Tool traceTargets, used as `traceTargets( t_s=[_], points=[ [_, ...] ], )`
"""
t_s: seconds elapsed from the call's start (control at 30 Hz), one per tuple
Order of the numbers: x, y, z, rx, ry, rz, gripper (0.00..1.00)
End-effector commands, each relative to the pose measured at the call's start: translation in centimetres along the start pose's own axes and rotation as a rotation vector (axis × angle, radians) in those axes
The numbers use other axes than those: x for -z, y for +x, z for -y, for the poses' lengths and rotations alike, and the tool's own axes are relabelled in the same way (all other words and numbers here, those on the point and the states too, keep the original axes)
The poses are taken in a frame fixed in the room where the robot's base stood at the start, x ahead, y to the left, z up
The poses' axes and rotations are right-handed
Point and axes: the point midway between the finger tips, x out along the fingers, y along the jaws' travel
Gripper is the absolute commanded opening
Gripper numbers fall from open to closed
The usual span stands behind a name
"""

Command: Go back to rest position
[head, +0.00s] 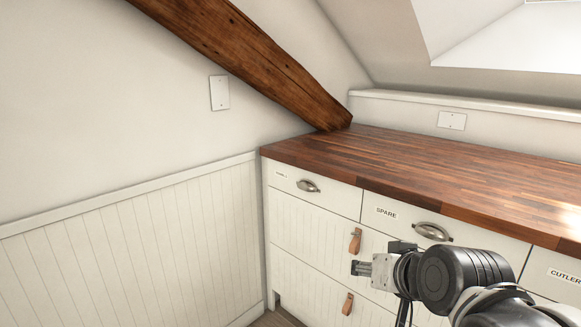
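My gripper (361,268) is in the lower right of the head view, at the end of my dark jointed arm. It points left, in front of the white drawer fronts below the counter. Its fingers look small and close together, and I cannot tell whether they are open or shut. I see no object in it. In the picture it lies just below a leather pull (355,241); I cannot tell how far it is from the drawer front.
A wooden countertop (430,170) is bare where visible. Below are closed drawers with metal cup handles, one (308,186) at left and one (432,232) labelled SPARE. A lower leather pull (347,304) shows. A slanted beam (250,60) meets the counter's back corner. Panelled wall (130,250) stands left.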

Motion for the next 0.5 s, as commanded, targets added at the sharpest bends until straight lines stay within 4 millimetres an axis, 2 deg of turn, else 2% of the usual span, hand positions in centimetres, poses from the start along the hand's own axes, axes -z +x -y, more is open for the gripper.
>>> traceTargets(
  t_s=[0.03,0.1,0.4,0.5],
  points=[
    [-1.7,-0.9,-0.9,-0.028,-0.02,0.041,0.23],
    [-3.6,-2.0,-2.0,-0.064,-0.045,0.096,0.23],
    [-10.3,-6.0,-6.0,-0.195,-0.114,0.283,0.23],
    [-8.8,-7.1,-5.7,-0.197,-0.116,0.287,0.23]
  ],
)
